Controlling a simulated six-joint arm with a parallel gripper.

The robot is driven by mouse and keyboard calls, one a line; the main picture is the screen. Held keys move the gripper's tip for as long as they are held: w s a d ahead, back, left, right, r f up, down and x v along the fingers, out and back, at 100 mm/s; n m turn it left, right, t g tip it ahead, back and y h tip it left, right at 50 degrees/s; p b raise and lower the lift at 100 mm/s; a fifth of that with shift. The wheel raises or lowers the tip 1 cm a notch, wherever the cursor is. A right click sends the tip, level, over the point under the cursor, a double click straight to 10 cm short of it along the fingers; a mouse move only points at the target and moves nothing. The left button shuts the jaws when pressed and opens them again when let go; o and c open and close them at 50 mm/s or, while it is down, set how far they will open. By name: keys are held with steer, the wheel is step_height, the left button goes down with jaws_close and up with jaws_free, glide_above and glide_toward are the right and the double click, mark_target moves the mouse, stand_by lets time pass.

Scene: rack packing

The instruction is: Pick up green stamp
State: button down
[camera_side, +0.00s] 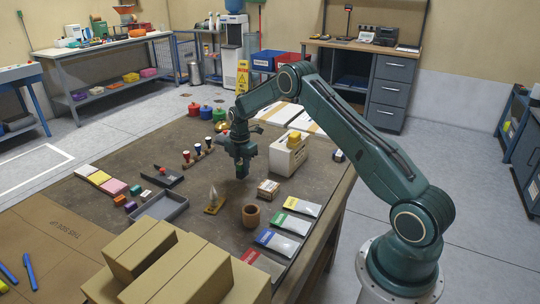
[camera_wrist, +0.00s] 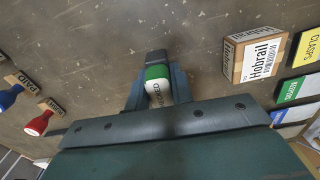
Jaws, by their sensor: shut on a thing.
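My gripper (camera_wrist: 155,88) is shut on the green stamp (camera_wrist: 158,73), which shows a green part and a white part with dark lettering between the fingers. In the side view my gripper (camera_side: 240,172) hangs over the middle of the table, and the stamp in it is too small to make out. In the wrist view a red stamp (camera_wrist: 38,125) and a blue stamp (camera_wrist: 9,97) stand apart at the left.
A small Hobrail box (camera_wrist: 255,54) stands to the right, with packets (camera_wrist: 297,89) beyond it. A cream box (camera_side: 288,155) is just right of my gripper. A grey tray (camera_side: 163,210), a brown pot (camera_side: 251,215) and cardboard boxes (camera_side: 190,270) are nearer the camera.

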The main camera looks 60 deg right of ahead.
mark_target(241, 161)
step_height(241, 161, up, 18)
stand_by(0.5)
stand_by(0.5)
